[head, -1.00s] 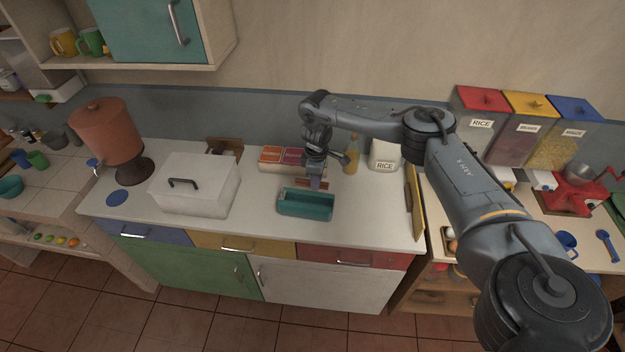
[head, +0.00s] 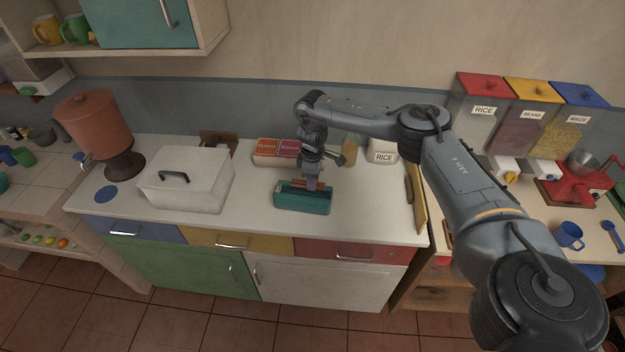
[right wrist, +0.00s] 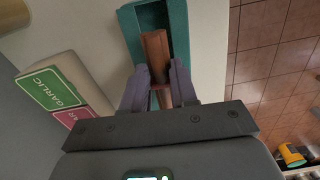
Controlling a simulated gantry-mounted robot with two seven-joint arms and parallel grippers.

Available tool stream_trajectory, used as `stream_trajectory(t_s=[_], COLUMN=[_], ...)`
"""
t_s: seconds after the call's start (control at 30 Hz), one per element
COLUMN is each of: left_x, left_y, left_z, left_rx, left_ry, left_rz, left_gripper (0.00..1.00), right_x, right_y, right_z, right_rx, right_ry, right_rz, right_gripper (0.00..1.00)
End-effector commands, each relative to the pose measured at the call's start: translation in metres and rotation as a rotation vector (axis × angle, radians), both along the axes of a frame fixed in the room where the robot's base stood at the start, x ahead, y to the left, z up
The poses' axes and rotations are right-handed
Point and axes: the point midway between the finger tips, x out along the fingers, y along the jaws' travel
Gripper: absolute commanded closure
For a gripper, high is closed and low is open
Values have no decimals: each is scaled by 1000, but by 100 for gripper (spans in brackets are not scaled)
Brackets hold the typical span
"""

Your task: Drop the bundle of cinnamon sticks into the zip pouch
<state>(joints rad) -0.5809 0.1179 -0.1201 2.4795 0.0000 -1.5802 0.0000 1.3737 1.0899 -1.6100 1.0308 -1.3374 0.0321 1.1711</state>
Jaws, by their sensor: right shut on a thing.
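The teal zip pouch (head: 302,203) stands open at the top on the white counter, near its front edge; its rim also shows in the right wrist view (right wrist: 128,26). My right gripper (head: 311,186) is directly above the pouch opening, pointing down. It is shut on the brown bundle of cinnamon sticks (right wrist: 155,60), which lies between the fingers in the right wrist view, over the pouch mouth. How deep the bundle sits in the pouch I cannot tell. My left gripper is not in view.
A white lidded box (head: 186,178) and a brown dispenser (head: 97,122) stand left. Counter beside the pouch is clear.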

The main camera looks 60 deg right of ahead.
Motion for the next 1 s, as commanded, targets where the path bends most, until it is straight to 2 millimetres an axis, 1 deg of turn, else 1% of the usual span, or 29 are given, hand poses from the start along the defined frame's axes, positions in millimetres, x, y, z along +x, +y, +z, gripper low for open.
stream_trajectory(t_s=[0.57, 1.0], left_x=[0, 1], left_y=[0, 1], left_z=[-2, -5], left_rx=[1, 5], left_ry=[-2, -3], left_rz=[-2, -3], left_gripper=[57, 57], right_x=[0, 0], right_y=[0, 0], right_z=[-3, -15], right_rx=[0, 0], right_ry=[0, 1], right_rz=[0, 0], right_gripper=[100, 100])
